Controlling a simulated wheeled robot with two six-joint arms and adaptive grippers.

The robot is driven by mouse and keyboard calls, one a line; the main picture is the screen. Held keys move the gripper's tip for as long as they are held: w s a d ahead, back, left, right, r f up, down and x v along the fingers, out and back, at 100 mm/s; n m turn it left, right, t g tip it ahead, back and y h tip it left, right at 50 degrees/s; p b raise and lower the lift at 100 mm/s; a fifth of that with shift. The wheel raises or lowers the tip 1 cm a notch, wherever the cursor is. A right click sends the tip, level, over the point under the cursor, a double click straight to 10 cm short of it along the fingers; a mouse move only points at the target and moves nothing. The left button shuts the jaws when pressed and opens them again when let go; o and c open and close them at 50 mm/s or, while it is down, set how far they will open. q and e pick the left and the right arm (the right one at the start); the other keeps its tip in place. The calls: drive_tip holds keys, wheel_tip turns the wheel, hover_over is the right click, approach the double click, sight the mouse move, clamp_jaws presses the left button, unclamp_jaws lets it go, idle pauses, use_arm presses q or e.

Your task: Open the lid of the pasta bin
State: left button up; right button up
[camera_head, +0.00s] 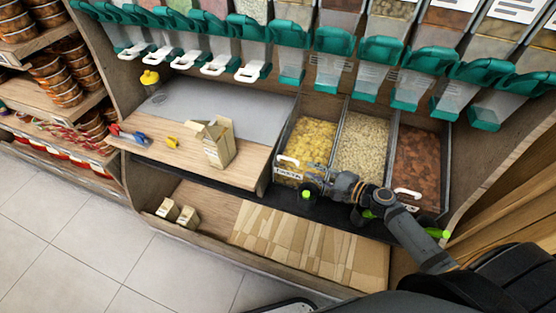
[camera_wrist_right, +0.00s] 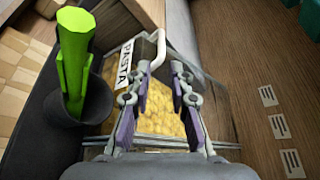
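The pasta bin (camera_head: 309,140) is the left one of three clear bins, full of yellow pasta. Its PASTA label (camera_head: 289,175) and white handle (camera_head: 288,160) are at the front edge. The clear lid looks closed. My right gripper (camera_head: 316,182) is just in front of this bin, to the right of the label. In the right wrist view, the gripper (camera_wrist_right: 157,75) is open with its two fingers apart. The white handle (camera_wrist_right: 155,50) lies just beyond the fingertips, and the label (camera_wrist_right: 125,65) is left of them. My left gripper is not in view.
A green scoop (camera_wrist_right: 74,60) stands in a black holder close to the left of my right gripper. Bins of pale (camera_head: 362,143) and reddish-brown food (camera_head: 416,162) are to the right. Teal-handled dispensers (camera_head: 333,42) hang above. A carton (camera_head: 217,145) stands on the counter at left.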

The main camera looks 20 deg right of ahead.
sight(291, 160)
drive_tip(key=x, duration=0.3)
drive_tip(key=p+x, duration=0.1)
drive_tip(key=x, duration=0.1)
drive_tip(key=shift+w+a+r, duration=0.15)
drive_tip(key=shift+a+r, duration=0.05)
drive_tip(key=shift+r, duration=0.05)
drive_tip(key=x, duration=0.3)
drive_tip(key=shift+w+a+f, duration=0.15)
drive_tip(key=shift+w, duration=0.05)
drive_tip(key=shift+w+a+f, duration=0.1)
drive_tip(key=shift+w+a, duration=0.05)
drive_tip(key=shift+w, duration=0.05)
clamp_jaws()
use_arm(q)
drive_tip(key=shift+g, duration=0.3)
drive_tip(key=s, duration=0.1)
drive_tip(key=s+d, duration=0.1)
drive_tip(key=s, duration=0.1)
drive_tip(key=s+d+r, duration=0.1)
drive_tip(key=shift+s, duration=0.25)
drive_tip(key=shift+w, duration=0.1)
